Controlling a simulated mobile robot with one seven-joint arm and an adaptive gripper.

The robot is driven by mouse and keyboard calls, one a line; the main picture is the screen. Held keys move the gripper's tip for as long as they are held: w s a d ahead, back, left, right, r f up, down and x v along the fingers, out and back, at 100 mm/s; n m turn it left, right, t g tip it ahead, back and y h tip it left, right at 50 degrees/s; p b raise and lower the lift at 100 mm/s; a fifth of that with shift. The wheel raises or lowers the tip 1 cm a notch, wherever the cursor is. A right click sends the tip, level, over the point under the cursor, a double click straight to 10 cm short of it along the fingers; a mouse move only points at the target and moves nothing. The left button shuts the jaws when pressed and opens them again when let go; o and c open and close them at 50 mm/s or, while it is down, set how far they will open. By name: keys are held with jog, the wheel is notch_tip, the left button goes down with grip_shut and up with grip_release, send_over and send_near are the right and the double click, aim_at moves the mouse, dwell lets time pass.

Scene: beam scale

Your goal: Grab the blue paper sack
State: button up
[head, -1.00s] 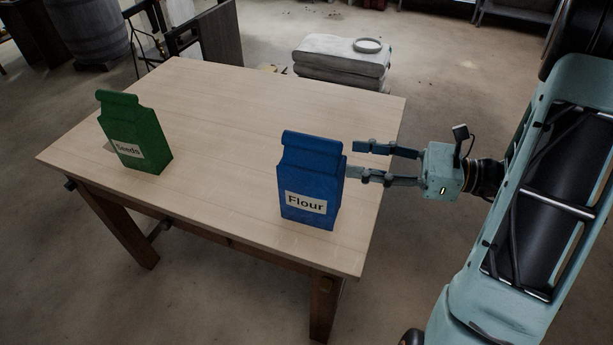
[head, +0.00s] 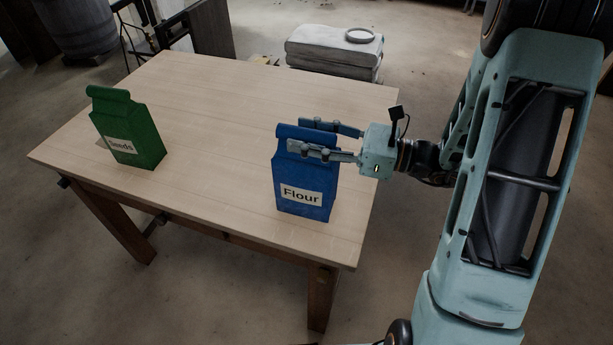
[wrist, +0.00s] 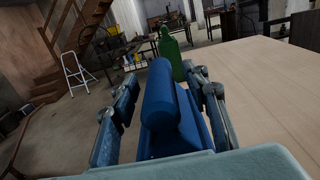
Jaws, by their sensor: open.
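The blue paper sack (head: 303,185), labelled "Flour", stands upright on the wooden table near its right front corner. My gripper (head: 318,138) reaches in from the right at the height of the sack's upper part. Its fingers are open, one on the near side of the sack and one on the far side. In the wrist view the folded top of the blue sack (wrist: 160,95) sits between the two fingers of my gripper (wrist: 165,100). I cannot tell whether either finger touches it.
A green sack (head: 130,125) labelled "Seeds" stands at the left of the table (head: 215,110); it also shows beyond the blue sack in the wrist view (wrist: 171,55). The table between the sacks is clear. Stacked grey sacks (head: 330,52) with a ring on top lie behind the table.

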jog(key=shift+c, duration=0.4)
grip_shut()
jog(key=shift+a+r, duration=0.1)
jog(key=shift+r, duration=0.1)
